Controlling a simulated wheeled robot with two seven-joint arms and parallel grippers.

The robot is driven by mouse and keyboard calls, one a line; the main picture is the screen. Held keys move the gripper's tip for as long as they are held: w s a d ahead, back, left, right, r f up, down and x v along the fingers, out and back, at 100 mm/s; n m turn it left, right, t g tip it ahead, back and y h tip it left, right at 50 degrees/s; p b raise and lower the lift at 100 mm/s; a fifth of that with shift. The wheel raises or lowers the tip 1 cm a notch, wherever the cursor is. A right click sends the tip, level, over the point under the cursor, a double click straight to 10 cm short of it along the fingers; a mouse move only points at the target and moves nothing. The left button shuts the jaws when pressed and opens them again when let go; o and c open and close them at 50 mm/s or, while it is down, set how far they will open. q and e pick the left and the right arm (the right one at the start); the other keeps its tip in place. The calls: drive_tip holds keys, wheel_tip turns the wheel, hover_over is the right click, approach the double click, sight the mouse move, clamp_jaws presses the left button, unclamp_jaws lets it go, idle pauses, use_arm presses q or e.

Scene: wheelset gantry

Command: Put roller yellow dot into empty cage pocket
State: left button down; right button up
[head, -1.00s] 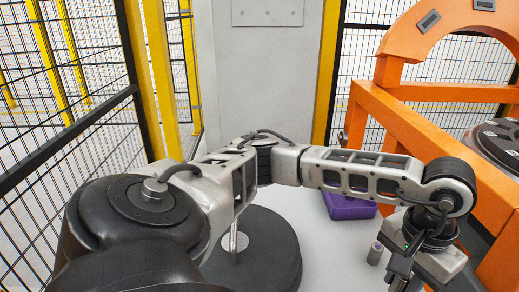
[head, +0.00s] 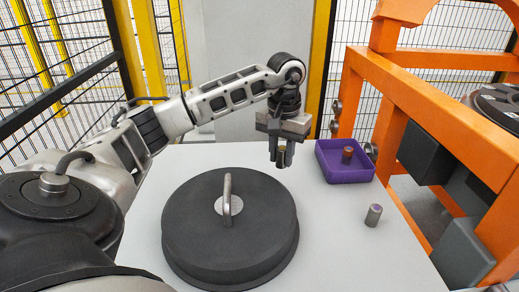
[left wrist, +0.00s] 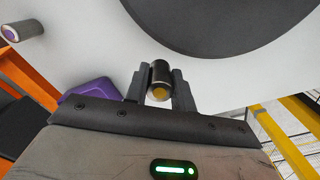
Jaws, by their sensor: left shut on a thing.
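My left gripper (head: 282,160) points down above the white table, between the black disc and the purple tray. In the left wrist view its fingers (left wrist: 158,88) are shut on a small metal roller (left wrist: 160,80) whose near end shows a yellow dot. In the head view this roller is mostly hidden between the fingers. I cannot make out an empty cage pocket in these frames. My right gripper is not in view.
A black disc (head: 190,235) with an upright handle (head: 227,190) fills the table's middle. A purple tray (head: 345,176) holds a reddish-topped roller (head: 347,155). A purple-dotted roller (head: 373,216) stands near the right edge. An orange gantry (head: 395,105) rises at right.

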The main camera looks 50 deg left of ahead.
use_arm(q)
wheel_tip(320, 180, down, 8)
drive_tip(key=shift+f, duration=0.1)
idle(0.4)
drive_tip(key=c, duration=1.5)
unclamp_jaws()
drive_tip(key=shift+f, duration=0.1)
drive_tip(key=shift+o, duration=0.2)
